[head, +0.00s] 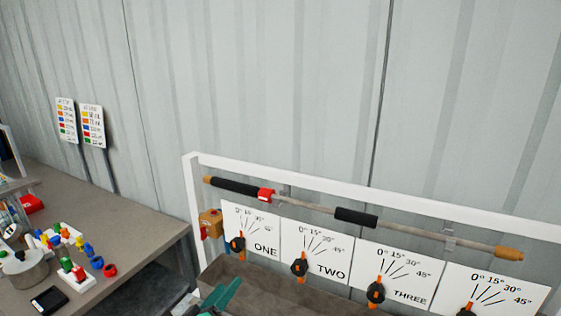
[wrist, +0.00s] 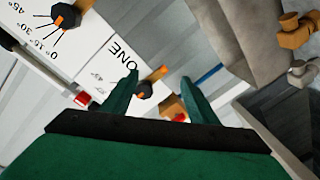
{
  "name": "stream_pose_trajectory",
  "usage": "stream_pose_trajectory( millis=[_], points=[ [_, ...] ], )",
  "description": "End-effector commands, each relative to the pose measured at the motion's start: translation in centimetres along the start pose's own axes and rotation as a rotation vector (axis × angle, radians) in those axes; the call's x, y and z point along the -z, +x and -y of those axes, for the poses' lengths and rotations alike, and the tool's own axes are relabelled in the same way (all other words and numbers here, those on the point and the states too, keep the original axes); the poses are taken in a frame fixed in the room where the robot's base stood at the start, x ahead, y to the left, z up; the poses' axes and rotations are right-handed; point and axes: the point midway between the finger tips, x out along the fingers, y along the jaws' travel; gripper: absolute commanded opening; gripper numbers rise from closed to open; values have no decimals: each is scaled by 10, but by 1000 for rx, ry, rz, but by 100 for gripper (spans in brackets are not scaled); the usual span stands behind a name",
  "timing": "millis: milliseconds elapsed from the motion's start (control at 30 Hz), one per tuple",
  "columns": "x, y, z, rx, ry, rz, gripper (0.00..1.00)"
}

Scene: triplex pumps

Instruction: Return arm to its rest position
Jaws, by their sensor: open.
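My gripper (head: 222,295) shows at the bottom of the head view, green, in front of the pump panel's lower left. In the wrist view my gripper (wrist: 158,88) has its two green fingers spread apart with nothing held between them. Past the fingers is the dial panel marked ONE (wrist: 125,60), with a black and orange knob (wrist: 146,88). The same ONE panel (head: 250,232) stands clear of my gripper in the head view. The rest of my arm is hidden below the head view.
A white frame (head: 370,198) carries a horizontal rod and dial panels ONE, TWO, THREE and another. A brown trough (head: 265,286) runs below them. On the left, a grey table (head: 115,222) holds colored pieces, a metal pot (head: 25,270) and a dark device (head: 49,300). Corrugated wall stands behind.

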Motion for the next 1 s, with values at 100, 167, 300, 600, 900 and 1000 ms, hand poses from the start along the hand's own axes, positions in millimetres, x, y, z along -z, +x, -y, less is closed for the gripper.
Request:
stream_pose_trajectory(
  millis=[100, 167, 300, 600, 900, 1000],
  points=[
    [-58, -9, 12, 78, -20, -4, 54],
    [-83, -16, 17, 118, -22, -8, 54],
    [-140, -37, 23, 203, -18, -12, 54],
    [-240, -102, 17, 359, 44, -11, 54],
    [-305, -186, -11, 466, 169, -1, 54],
    [-317, -216, -25, 487, 221, 3, 54]
  ],
)
